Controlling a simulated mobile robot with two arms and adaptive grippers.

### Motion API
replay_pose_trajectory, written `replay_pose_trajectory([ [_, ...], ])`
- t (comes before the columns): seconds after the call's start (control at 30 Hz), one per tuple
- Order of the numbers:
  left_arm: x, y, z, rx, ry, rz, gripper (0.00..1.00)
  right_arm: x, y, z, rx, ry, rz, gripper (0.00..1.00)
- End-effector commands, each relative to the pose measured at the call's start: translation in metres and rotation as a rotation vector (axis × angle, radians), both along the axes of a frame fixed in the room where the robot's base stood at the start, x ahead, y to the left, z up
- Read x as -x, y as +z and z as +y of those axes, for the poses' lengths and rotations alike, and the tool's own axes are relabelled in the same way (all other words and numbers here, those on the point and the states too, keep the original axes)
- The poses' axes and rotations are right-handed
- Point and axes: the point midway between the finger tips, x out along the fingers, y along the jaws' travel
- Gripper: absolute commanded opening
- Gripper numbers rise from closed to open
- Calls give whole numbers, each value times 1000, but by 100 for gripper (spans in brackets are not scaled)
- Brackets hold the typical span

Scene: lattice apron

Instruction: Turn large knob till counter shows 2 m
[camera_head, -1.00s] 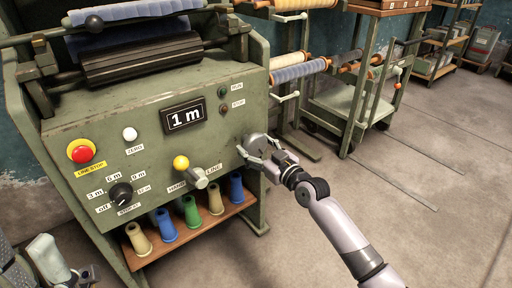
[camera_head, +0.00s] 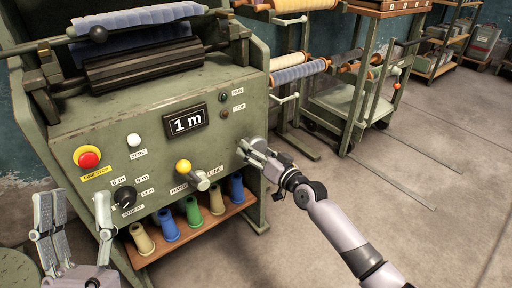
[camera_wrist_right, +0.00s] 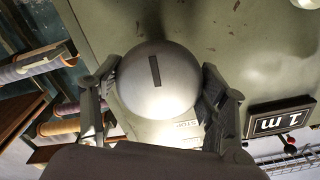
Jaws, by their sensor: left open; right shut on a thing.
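The large knob (camera_wrist_right: 158,82) is a round grey disc with a dark slot, on the right side of the green machine's front panel (camera_head: 75,135). My right gripper (camera_head: 256,147) is shut on it, with one finger on each side in the right wrist view (camera_wrist_right: 160,105). In the head view the knob is largely hidden by the gripper. The counter (camera_head: 187,121) reads "1 m"; it also shows upside down in the right wrist view (camera_wrist_right: 280,117). My left gripper (camera_head: 70,205) is open and empty in front of the panel's lower left.
The panel also carries a red stop button (camera_head: 88,158), a white zero button (camera_head: 133,139), a yellow-tipped lever (camera_head: 184,167) and a small black dial (camera_head: 125,196). Several coloured cones stand on a wooden shelf (camera_head: 192,228) below. A trolley (camera_head: 350,102) stands right; the floor at right is clear.

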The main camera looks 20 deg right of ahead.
Motion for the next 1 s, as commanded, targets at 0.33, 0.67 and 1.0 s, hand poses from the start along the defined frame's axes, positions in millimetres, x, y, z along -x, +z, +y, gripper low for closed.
replay_pose_trajectory([
  [0.33,-29,-25,-4,-62,11,204,50,0,1,1,-307,-1,113,40],
  [0.67,-42,-42,-5,-94,17,318,50,0,1,1,-539,-1,195,40],
  [1.0,-47,-51,-6,-109,19,370,50,0,1,1,-654,-2,237,40],
])
